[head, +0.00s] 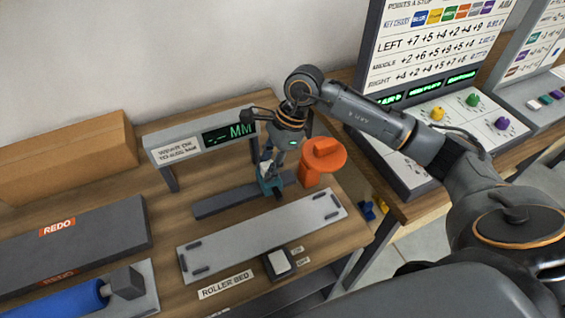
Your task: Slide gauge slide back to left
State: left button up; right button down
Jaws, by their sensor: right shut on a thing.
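The gauge slide (266,184) shows as a small teal piece at the right end of a dark rail (222,203) on the wooden bench. My right gripper (273,184) reaches down from above and is shut on the slide; its fingers hide part of it. The gauge display (229,131) stands behind the rail on legs, with green "MM" lit on it. My left gripper is not in view.
An orange flanged piece (323,160) stands close to the right of my gripper. A grey roller bed plate (258,236) lies in front of the rail, with a switch (279,263) near it. A dark REDO box (70,246) is at left. The rail's left part is clear.

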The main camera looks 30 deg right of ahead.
jog(key=a+b, duration=0.1)
jog(key=a, duration=0.4)
jog(key=a+b, duration=0.2)
jog(key=a, duration=0.2)
jog(key=a+b, duration=0.2)
jog(key=a, duration=0.3)
jog(key=shift+w+a+f, duration=0.1)
jog(key=shift+w+a, duration=0.25)
jog(key=shift+w, duration=0.05)
jog(key=shift+a, duration=0.65)
jog(key=c, duration=1.1)
grip_release()
jog(key=shift+a, duration=0.15)
jog(key=shift+o, duration=0.3)
jog(key=shift+w+a, duration=0.1)
